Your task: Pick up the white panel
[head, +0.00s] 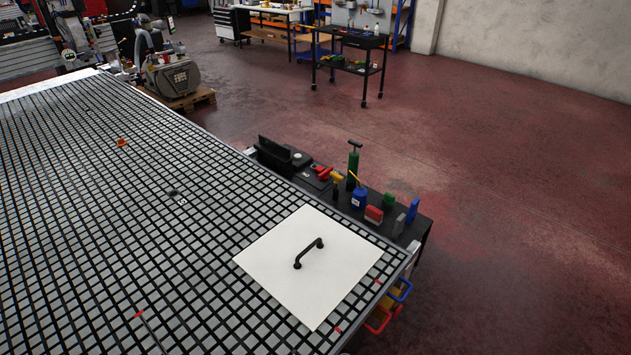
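The white panel (290,292) is a flat square lying on the gridded table (90,230), near the table's right corner. A black bar handle (308,253) stands up from about the middle of the panel. The panel's right corner lies close to the table's right edge. Neither of my grippers shows in the head view, so nothing is seen touching the panel or its handle.
A black tool cart (425,228) with bottles and tools stands against the table's right edge, beside the panel. The red floor (520,200) to the right is clear.

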